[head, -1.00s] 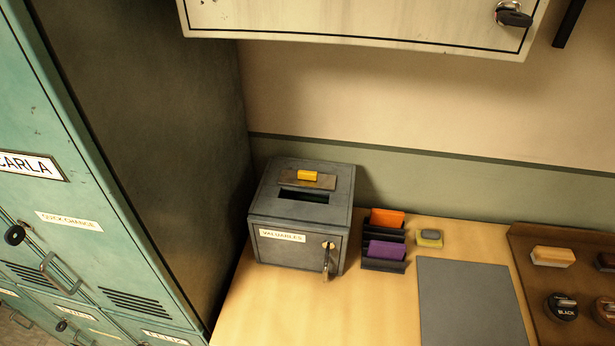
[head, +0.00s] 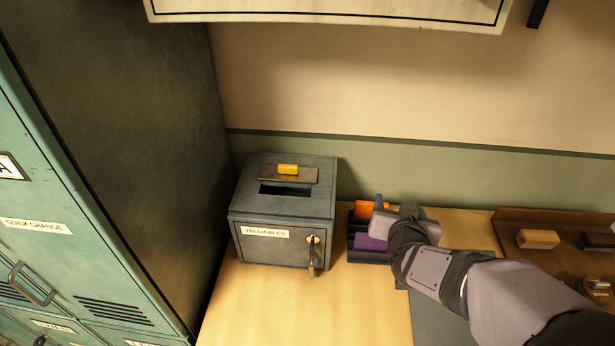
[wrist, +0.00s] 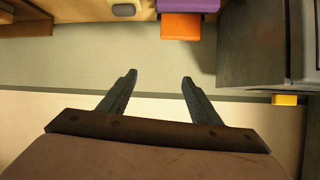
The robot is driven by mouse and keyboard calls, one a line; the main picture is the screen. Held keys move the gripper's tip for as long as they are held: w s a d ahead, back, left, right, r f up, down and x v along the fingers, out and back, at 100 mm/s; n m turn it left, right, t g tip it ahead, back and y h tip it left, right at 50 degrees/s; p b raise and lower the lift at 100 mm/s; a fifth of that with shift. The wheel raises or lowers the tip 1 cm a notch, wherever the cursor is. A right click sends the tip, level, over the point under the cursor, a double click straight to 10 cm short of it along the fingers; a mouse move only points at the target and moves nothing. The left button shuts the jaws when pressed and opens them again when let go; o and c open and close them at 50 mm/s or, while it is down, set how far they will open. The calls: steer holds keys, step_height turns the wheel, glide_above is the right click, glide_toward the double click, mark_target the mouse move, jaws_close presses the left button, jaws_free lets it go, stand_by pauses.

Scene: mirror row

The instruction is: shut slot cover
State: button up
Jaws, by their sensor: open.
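The slot cover (head: 301,174) is a dark plate with a yellow knob (head: 288,169) on top of the grey valuables box (head: 276,253). The plate lies behind the slot (head: 286,189), which shows as a dark opening. My gripper (head: 394,205) is to the right of the box, over the card rack, apart from the cover. In the wrist view my gripper (wrist: 158,80) has its two fingers spread with nothing between them. The yellow knob (wrist: 285,99) shows there at the right, beside the dark box (wrist: 262,40).
A black rack (head: 362,255) holds an orange card (head: 363,209) and a purple card (head: 370,242) right of the box. A key stands in the box's front lock (head: 313,240). A wall cabinet (head: 340,12) hangs above. Teal lockers (head: 60,180) stand at left. Bare table (head: 290,310) lies in front.

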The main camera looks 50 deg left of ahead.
steer(key=s+a+y, duration=0.1)
steer(key=s+a, duration=0.2)
steer(key=a, duration=0.1)
steer(key=s+a+r+t+y, duration=0.1)
steer(key=s+a, duration=0.2)
steer(key=a, duration=0.1)
steer(key=s+a+r+n+t+y, duration=0.1)
steer(key=s+a, duration=0.2)
steer(key=a, duration=0.1)
steer(key=shift+s+a+r+b, duration=0.1)
steer(key=shift+r+b, duration=0.15)
steer(key=shift+b, duration=0.15)
steer(key=n+t+y, duration=0.1)
steer(key=y, duration=0.1)
glide_toward(287, 168)
steer(key=shift+w+a+b, duration=0.15)
steer(key=shift+w+b, duration=0.2)
steer(key=shift+w, duration=0.25)
steer(key=shift+s+a, duration=0.1)
steer(key=shift+s, duration=0.3)
steer(key=shift+p+x, duration=0.45)
steer(key=shift+x, duration=0.35)
steer(key=shift+p+x, duration=1.15)
steer(key=shift+x, duration=1.7)
